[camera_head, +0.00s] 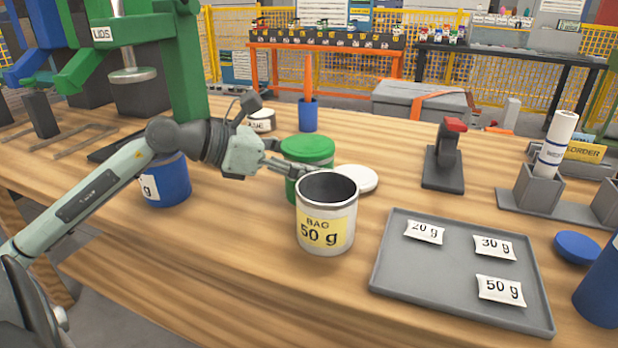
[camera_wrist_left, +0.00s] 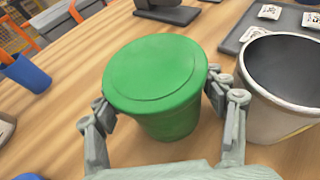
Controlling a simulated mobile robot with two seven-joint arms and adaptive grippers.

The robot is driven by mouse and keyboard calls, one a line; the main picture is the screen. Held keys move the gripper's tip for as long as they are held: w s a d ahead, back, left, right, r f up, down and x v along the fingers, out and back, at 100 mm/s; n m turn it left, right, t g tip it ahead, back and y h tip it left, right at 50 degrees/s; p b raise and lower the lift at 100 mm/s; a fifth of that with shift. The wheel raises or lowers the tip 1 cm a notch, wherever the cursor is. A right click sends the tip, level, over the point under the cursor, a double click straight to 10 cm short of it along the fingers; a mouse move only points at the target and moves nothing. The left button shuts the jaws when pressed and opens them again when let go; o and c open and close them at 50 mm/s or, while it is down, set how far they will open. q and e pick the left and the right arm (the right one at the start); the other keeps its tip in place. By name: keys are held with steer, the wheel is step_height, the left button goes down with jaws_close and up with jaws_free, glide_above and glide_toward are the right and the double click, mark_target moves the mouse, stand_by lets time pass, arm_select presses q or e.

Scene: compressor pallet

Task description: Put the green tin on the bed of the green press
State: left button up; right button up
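The green tin (camera_head: 311,150) stands upright on the wooden bench, behind the white 50 g bag tin (camera_head: 326,215). It also shows in the left wrist view (camera_wrist_left: 155,75), its lid seen from above. My left gripper (camera_wrist_left: 160,103) has its fingers spread wide, one on each side of the tin. The lid hides whether the pads touch its wall. In the head view my left gripper (camera_head: 287,170) reaches the tin from the left, level with its side. The green press (camera_head: 188,70) stands at the back left; its bed is not clearly visible. My right gripper is not in view.
The white tin stands close to the right finger. A blue tin (camera_head: 166,182) stands under my left forearm. A white lid (camera_head: 357,179) lies behind the white tin, and a blue cup (camera_head: 308,116) stands farther back. A grey tray (camera_head: 450,288) with packets lies at right.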

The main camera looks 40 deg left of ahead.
arm_select(q)
steer(key=c, duration=0.6)
steer(key=shift+r, duration=0.15)
